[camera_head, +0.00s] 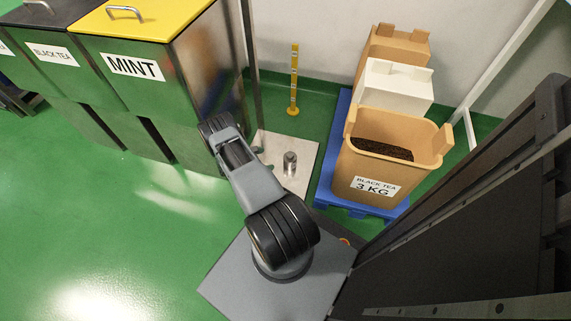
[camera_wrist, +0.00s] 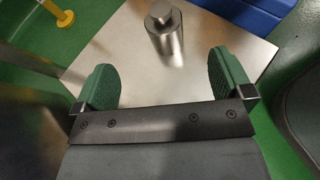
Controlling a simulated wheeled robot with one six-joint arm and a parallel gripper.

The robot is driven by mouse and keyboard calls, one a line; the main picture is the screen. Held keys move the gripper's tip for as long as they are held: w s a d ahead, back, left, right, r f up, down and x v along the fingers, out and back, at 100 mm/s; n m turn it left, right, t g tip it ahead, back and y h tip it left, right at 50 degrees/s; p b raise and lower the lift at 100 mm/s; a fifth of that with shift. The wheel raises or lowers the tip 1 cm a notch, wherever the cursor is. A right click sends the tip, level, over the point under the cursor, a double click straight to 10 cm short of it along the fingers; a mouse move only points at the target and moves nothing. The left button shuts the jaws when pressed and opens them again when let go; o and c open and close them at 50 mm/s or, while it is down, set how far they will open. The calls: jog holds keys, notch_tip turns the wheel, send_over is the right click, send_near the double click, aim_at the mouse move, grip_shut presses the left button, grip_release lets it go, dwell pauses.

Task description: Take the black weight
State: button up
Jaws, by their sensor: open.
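One weight is in view, a grey metallic cylinder with a small knob on top (camera_head: 290,162); it looks steel-grey rather than black. It stands upright on a bare metal plate (camera_head: 302,145). In the wrist view the weight (camera_wrist: 166,38) is beyond the fingertips, roughly centred between them. My gripper (camera_wrist: 163,68) is open and empty, with green finger pads spread apart and not touching the weight.
A steel bin labelled MINT with a yellow lid (camera_head: 148,20) stands left of the plate, beside a BLACK TEA bin (camera_head: 40,45). A yellow post (camera_head: 294,80) stands behind. A tan BLACK TEA 3 KG container (camera_head: 350,170) sits on a blue pallet (camera_head: 326,185) at right.

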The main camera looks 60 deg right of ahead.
aim_at(287, 157)
jog(key=b+x, duration=0.1)
jog(key=x, duration=0.1)
jog(key=f+x, duration=0.1)
jog(key=x, duration=0.2)
jog(key=b+x, duration=0.1)
jog(key=x, duration=0.2)
jog(key=shift+a+f+b, duration=0.15)
jog(key=shift+f+b, duration=0.15)
jog(key=shift+f, duration=0.15)
jog(key=shift+r+b+x, duration=0.2)
jog(key=shift+b+x, duration=1.2)
jog(key=shift+x, duration=1.85)
grip_shut()
jog(key=shift+r, duration=0.25)
